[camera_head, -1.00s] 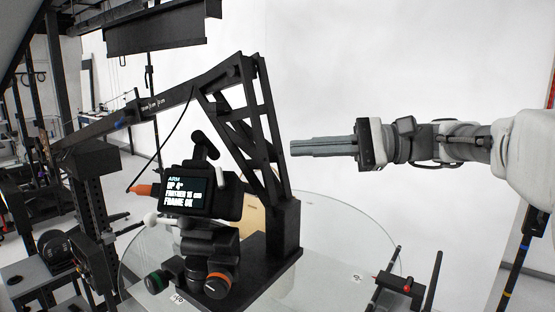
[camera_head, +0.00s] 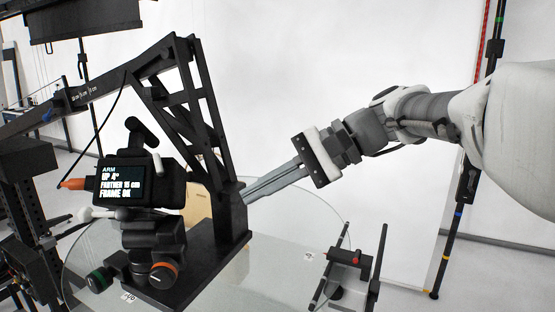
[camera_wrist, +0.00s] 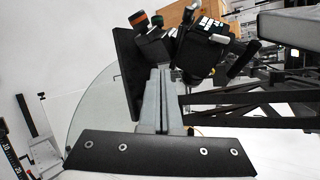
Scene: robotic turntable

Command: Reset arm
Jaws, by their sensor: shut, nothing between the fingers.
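A black lattice boom arm (camera_head: 182,100) rises from a black base plate (camera_head: 175,285) on a round glass turntable (camera_head: 290,225). A black camera-like device (camera_head: 157,183) on the plate has a lit screen (camera_head: 120,184) reading "ARM UP 4°" and "FRAME OK"; the line between is hard to read. My gripper (camera_head: 250,194) is shut and empty and points down to the left. Its fingertips appear beside the foot of the boom's upright; I cannot tell whether they touch. In the wrist view, my grey fingers (camera_wrist: 160,72) point toward the base plate (camera_wrist: 128,70), with the device (camera_wrist: 205,52) just beyond.
A small black bracket with a red part (camera_head: 345,258) stands at the turntable's right. A black panel (camera_head: 100,12) hangs at upper left. A tripod-like pole (camera_head: 465,180) stands behind my arm.

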